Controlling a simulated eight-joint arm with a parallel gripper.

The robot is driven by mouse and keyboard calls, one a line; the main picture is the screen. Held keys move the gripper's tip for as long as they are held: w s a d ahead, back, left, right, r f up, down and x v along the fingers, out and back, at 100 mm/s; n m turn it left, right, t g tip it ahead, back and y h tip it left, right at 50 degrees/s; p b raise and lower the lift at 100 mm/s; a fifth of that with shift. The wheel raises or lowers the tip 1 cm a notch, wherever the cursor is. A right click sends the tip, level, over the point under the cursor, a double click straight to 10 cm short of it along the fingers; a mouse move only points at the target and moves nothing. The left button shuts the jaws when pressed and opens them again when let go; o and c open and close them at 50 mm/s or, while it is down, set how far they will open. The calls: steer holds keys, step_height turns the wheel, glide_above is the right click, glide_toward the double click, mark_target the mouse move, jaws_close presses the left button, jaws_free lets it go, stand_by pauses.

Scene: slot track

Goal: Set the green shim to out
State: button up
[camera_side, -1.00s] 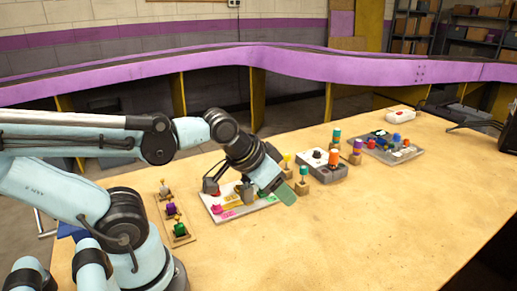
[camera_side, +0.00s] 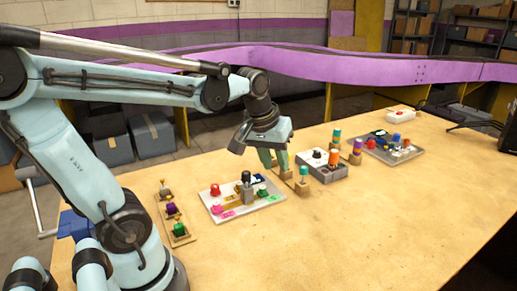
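Two candidates for the green shim are in view, and I cannot tell which is meant. The other is a flat green piece (camera_side: 262,192) at the right of the grey-white board (camera_side: 238,207). My gripper (camera_side: 274,164) points down with its green fingers apart, behind and right of that board. It is by the wooden block that holds a yellow peg, which it now hides. I see nothing held between the fingers.
On the board are a red knob (camera_side: 214,189), a black-topped post (camera_side: 246,180) and pink pieces. A teal-topped peg (camera_side: 303,172) stands close right of my gripper. A grey box (camera_side: 321,166) with an orange cylinder (camera_side: 333,158) is beyond. The table front is clear.

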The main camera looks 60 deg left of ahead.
mark_target(262, 187)
steer(key=w+a+f+n+g, duration=0.1)
steer(key=w+a+n+g, duration=0.25)
steer(key=a+n, duration=0.55)
steer(key=shift+m+h, duration=0.4)
steer(key=shift+m, duration=0.1)
steer(key=f, duration=0.8)
steer(key=s+f, duration=0.1)
steer(key=f, duration=0.3)
steer(key=shift+a+f, duration=0.2)
steer(key=shift+a, duration=0.2)
jaws_close()
